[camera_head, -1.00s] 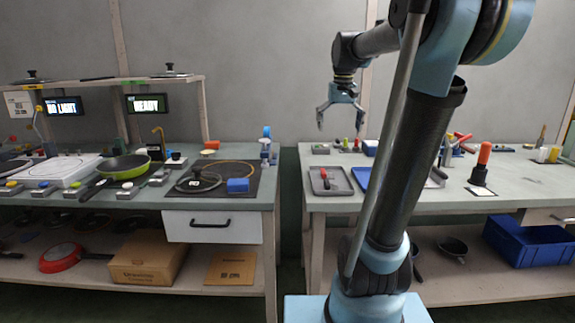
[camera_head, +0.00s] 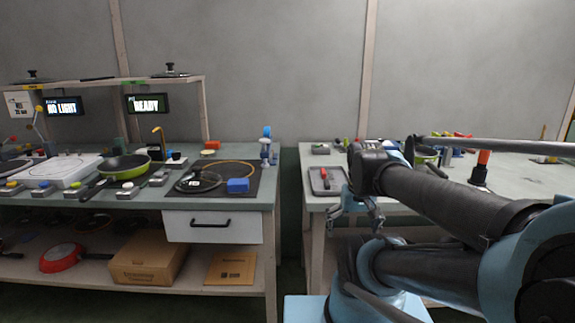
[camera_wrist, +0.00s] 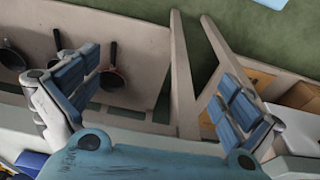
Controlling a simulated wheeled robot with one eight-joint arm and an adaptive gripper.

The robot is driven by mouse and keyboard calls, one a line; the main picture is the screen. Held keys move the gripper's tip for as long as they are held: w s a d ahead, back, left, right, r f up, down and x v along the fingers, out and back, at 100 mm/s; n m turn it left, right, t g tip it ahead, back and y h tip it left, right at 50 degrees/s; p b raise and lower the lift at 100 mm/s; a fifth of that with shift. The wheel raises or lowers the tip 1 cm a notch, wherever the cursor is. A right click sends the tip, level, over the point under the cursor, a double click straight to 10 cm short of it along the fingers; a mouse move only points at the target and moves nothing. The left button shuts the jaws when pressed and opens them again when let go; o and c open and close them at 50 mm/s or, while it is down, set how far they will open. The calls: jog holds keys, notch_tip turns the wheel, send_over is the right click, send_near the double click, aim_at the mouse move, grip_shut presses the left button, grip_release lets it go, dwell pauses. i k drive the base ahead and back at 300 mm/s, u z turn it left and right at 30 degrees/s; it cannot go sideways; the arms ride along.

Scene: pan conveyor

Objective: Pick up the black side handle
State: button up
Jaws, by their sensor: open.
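My gripper (camera_head: 355,226) is open and empty. It hangs low at the front edge of the right table in the head view, below and right of the grey tray. In the wrist view its two blue-padded fingers (camera_wrist: 160,72) are spread wide, with nothing between them. The grey tray (camera_head: 313,188) holds a small red and dark piece (camera_head: 326,178). I cannot tell whether its dark part is the black side handle. No separate black side handle can be made out in either view; my arm hides much of the right table.
A gap separates the right table from the left table (camera_head: 262,202), which has a white drawer (camera_head: 190,230). Dark pans (camera_wrist: 112,78) show on the lower shelf in the wrist view.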

aim_at(328, 186)
jog(key=z, duration=0.6)
jog(key=k, duration=0.55)
jog(key=z, duration=0.45)
